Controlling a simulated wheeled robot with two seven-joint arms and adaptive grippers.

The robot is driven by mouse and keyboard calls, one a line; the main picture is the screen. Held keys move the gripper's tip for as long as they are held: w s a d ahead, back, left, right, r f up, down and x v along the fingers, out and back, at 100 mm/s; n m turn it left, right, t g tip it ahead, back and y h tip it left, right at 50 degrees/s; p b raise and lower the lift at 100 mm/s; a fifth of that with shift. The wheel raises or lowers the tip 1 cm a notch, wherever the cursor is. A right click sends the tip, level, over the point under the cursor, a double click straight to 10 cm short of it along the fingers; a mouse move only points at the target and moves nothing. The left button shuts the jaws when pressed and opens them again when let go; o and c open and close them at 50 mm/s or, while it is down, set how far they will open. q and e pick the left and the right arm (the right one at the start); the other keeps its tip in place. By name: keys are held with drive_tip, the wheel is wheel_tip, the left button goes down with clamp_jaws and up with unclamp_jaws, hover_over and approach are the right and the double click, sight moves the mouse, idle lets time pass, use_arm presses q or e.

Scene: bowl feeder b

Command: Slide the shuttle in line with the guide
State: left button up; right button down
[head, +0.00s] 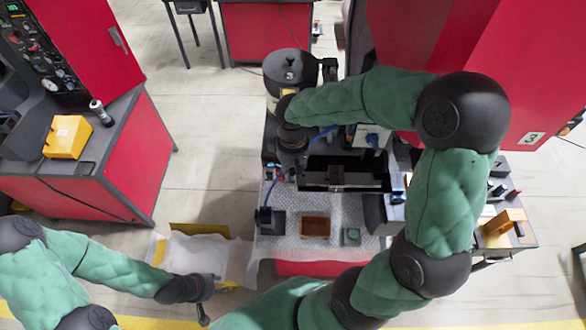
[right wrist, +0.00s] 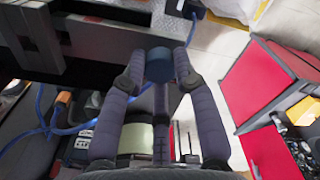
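I cannot tell for sure which part is the shuttle and which the guide. My right gripper (head: 291,160) reaches down at the slot's left end; my arm partly hides this area. In the right wrist view its fingers (right wrist: 160,72) close around a round blue-grey knob (right wrist: 159,62) beside a dark grey slotted bar (right wrist: 85,40). The fingertips appear to touch the knob. My left gripper (head: 203,310) hangs low at the left, away from the machine, its fingers hardly visible.
A round dark-lidded bowl (head: 289,68) stands behind my right wrist. A brown tray (head: 315,227) and a small green-topped box (head: 351,236) sit on the machine's front deck. Blue hoses (right wrist: 45,115) run near the fingers. Red cabinets (head: 100,165) stand at the left.

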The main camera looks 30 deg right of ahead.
drive_tip(key=shift+s+d+f, duration=0.1)
drive_tip(key=shift+s+d, duration=0.65)
drive_tip(key=shift+d, duration=0.25)
drive_tip(key=c, duration=0.9)
unclamp_jaws()
drive_tip(key=shift+c, duration=0.2)
drive_tip(key=shift+w+r, duration=0.15)
drive_tip(key=shift+r, duration=0.4)
wheel_tip(320, 180, up, 11)
